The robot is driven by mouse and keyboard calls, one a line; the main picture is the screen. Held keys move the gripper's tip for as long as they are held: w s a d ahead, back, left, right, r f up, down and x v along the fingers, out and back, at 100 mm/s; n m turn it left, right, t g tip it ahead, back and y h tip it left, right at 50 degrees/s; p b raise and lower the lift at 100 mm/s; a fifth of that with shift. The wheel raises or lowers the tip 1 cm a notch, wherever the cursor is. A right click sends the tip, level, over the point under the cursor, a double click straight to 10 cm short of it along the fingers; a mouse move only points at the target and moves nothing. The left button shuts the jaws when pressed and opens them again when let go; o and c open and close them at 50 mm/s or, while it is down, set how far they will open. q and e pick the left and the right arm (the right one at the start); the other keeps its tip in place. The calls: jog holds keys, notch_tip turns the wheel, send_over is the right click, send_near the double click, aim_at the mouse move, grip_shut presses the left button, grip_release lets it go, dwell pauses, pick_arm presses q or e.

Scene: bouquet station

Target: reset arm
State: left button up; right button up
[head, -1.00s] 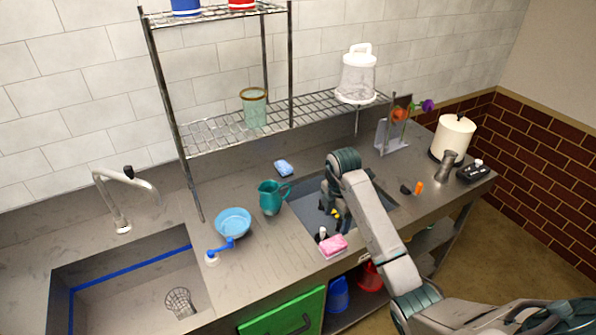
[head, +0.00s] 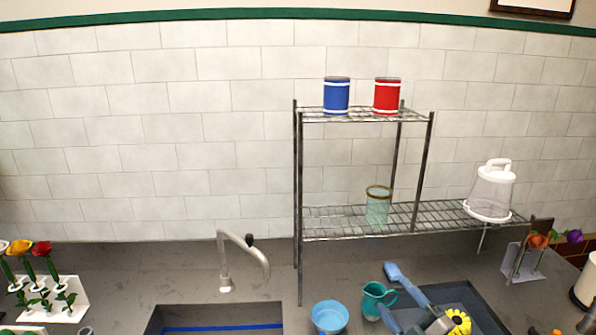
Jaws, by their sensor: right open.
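My right gripper (head: 396,299) comes up from the bottom edge, right of center. It is open, with its two fingers pointing up and left. It is close to the teal pitcher (head: 372,301) in the picture; I cannot tell whether they touch. No object shows between the fingers. The rest of my right arm is mostly cut off by the bottom edge. A yellow flower (head: 459,322) shows just right of the gripper, over the dark basin (head: 478,297). My left gripper is not in view.
A wire shelf (head: 340,228) holds cans and a glass. A faucet (head: 240,258) stands by the sink. A white flower rack (head: 62,305) is at left.

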jog(key=s+d+r+m+t+h, duration=0.1)
jog(key=s+d+m+t+h, duration=0.25)
jog(key=d+m+h, duration=0.35)
jog(key=s+d+f+m+g+h, duration=0.65)
jog(key=s+f+m+h, duration=0.2)
jog(key=m+h, duration=0.2)
jog(key=s+a+f+g+y, duration=0.35)
jog(key=s+f+g, duration=0.25)
jog(key=s, duration=0.4)
jog(key=s+a+f+g+y, duration=0.35)
jog(key=s+f+g, duration=0.25)
jog(key=s, duration=0.4)
notch_tip(320, 180, down, 40)
jog(key=d+g+b, duration=0.1)
jog(key=d+b, duration=0.1)
jog(key=b, duration=0.6)
jog(key=s+f+b, duration=0.2)
jog(key=s+f, duration=0.6)
jog(key=f, duration=0.3)
jog(key=s+d+f+g+b, duration=0.1)
jog(key=s+f+b, duration=0.2)
jog(key=s+f, duration=0.6)
notch_tip(320, 180, down, 3)
jog(key=shift+s+d+f+m+b, duration=0.15)
jog(key=shift+s+d+m+b, duration=0.05)
jog(key=shift+m+b, duration=0.15)
